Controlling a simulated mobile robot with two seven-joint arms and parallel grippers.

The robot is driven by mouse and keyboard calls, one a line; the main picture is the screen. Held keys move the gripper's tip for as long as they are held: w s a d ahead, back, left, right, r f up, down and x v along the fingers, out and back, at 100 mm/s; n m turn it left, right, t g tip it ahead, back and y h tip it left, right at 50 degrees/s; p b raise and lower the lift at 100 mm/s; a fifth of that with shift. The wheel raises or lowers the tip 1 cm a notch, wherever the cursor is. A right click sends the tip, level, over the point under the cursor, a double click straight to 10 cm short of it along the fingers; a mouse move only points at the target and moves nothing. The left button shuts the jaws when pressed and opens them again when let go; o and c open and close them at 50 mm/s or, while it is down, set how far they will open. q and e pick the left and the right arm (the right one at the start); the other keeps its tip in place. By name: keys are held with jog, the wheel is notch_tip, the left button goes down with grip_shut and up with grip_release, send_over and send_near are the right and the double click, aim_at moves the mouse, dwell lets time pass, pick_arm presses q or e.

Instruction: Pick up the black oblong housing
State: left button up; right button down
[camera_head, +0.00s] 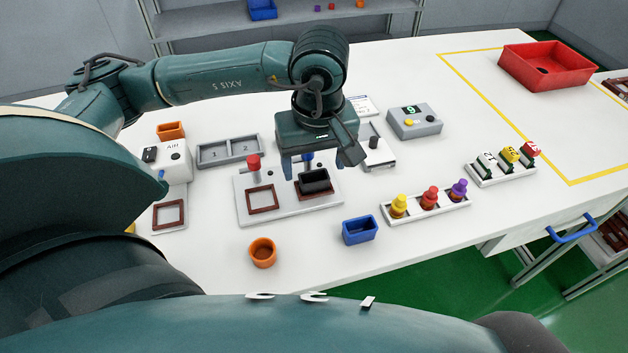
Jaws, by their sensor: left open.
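The black oblong housing (314,182) sits at the right-hand brown square frame on a pale plate (285,212) near the middle of the table. Its dark hollow top faces up. My left gripper (306,167) is open and points down just above and behind the housing. Its fingers are apart with nothing seen between them, and the gripper hides part of the area behind the housing. I cannot tell whether a finger touches the housing. My right gripper is not in view.
A red-topped post (253,164) stands on the same plate. An orange cup (262,252), a blue bin (360,231) and a rack of coloured pegs (428,207) are in front. A grey two-slot tray (228,151) lies left. A red bin (546,66) is far right.

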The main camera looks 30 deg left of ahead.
aim_at(314, 174)
pick_arm(q)
notch_tip(314, 174, down, 4)
jog(key=shift+a+r, duration=0.15)
jog(key=shift+r, duration=0.1)
jog(key=c, duration=1.1)
